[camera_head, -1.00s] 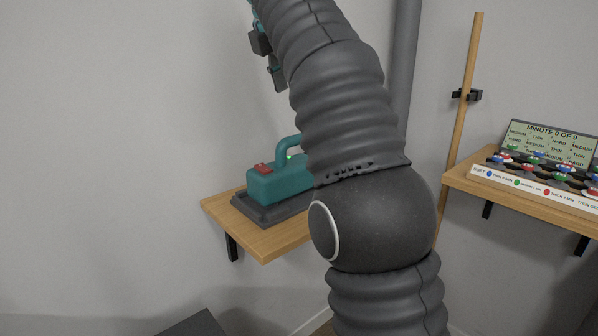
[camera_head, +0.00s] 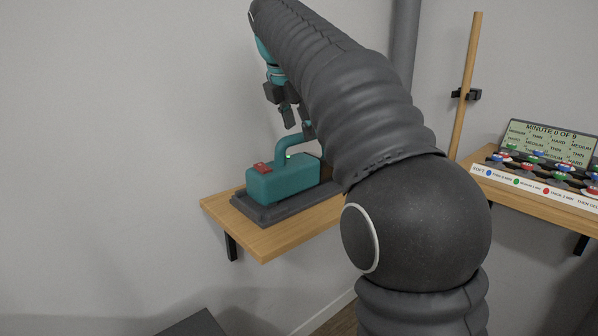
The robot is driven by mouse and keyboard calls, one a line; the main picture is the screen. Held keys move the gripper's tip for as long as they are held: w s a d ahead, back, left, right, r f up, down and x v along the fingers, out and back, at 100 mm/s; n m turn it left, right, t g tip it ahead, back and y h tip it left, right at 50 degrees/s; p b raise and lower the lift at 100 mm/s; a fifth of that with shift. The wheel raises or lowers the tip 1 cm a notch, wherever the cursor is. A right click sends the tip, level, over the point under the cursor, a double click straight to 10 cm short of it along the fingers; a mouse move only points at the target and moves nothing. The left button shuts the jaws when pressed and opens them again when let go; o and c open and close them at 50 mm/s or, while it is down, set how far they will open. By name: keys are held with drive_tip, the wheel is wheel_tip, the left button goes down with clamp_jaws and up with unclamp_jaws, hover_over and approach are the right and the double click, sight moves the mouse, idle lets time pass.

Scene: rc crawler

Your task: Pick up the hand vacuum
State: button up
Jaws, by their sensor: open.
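The hand vacuum (camera_head: 284,181) is teal with a red button on top and a curved teal handle. It sits in a dark grey tray-like base (camera_head: 262,214) on a wooden wall shelf (camera_head: 262,243). My gripper (camera_head: 297,122) is open, with dark fingers pointing down. It appears just above the handle in the picture; I cannot tell the depth gap. My arm hides the right side of the vacuum and the shelf.
A second wooden shelf (camera_head: 520,198) at the right holds a board (camera_head: 552,143) with text and several coloured pieces. A wooden pole (camera_head: 465,85) leans in a black wall clip. A grey pipe (camera_head: 404,45) runs down the wall. Bare wall lies left of the vacuum.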

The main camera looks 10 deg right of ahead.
sight(302, 138)
drive_tip(key=x, duration=0.4)
drive_tip(key=shift+d+b, duration=0.1)
drive_tip(key=shift+b, duration=0.3)
drive_tip(key=shift+c, duration=0.3)
clamp_jaws()
